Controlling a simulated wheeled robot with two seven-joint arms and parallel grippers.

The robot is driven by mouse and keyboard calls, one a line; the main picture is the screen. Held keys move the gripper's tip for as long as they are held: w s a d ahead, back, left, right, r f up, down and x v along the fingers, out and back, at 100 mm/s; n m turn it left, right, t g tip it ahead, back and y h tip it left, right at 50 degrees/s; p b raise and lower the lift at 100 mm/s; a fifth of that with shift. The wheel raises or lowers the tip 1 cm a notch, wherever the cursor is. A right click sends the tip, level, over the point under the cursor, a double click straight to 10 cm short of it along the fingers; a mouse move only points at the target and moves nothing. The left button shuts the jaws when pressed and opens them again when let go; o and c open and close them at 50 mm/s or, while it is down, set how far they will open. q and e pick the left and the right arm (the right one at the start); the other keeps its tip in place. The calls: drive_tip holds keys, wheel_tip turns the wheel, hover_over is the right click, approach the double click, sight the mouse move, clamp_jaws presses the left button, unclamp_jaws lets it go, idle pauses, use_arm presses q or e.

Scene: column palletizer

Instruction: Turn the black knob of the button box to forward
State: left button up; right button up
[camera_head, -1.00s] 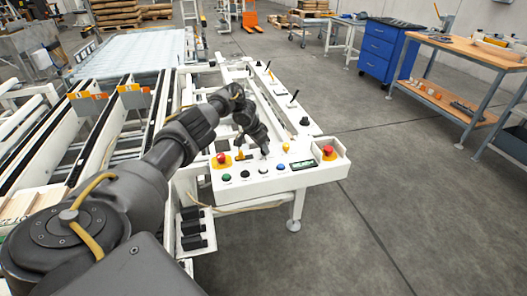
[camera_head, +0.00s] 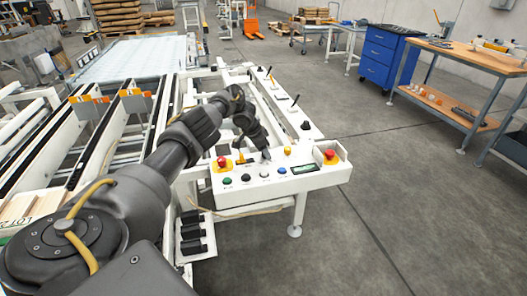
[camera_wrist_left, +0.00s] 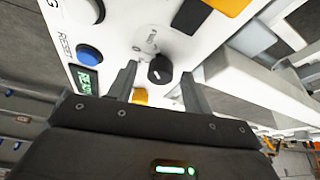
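The white button box (camera_head: 240,197) stands at the end of the conveyor frame, with colored buttons on its sloped top. In the left wrist view the black knob (camera_wrist_left: 160,70) has a white mark on its face and sits on the white panel. My left gripper (camera_head: 265,155) is low over the box top. In the left wrist view my left gripper (camera_wrist_left: 160,83) is open, with one finger on each side of the knob and visible gaps between. In the head view the gripper covers the knob. My right gripper is not in view.
Near the knob are a blue button (camera_wrist_left: 89,55), a small green display (camera_wrist_left: 85,80) and a yellow part (camera_wrist_left: 140,96). Red emergency buttons (camera_head: 330,155) (camera_head: 222,161) sit at both ends of the box. A blue cabinet (camera_head: 384,53) and workbench (camera_head: 470,54) stand right. The floor between is clear.

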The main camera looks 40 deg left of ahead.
use_arm(q)
drive_tip(key=shift+w, duration=0.1)
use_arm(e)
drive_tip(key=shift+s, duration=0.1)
use_arm(q)
drive_tip(key=shift+a+r, duration=0.1)
drive_tip(key=shift+r, duration=0.45)
drive_tip(key=p+v, duration=0.3)
drive_tip(key=v, duration=0.6)
drive_tip(key=shift+s+r, duration=0.3)
drive_tip(key=shift+s, duration=0.05)
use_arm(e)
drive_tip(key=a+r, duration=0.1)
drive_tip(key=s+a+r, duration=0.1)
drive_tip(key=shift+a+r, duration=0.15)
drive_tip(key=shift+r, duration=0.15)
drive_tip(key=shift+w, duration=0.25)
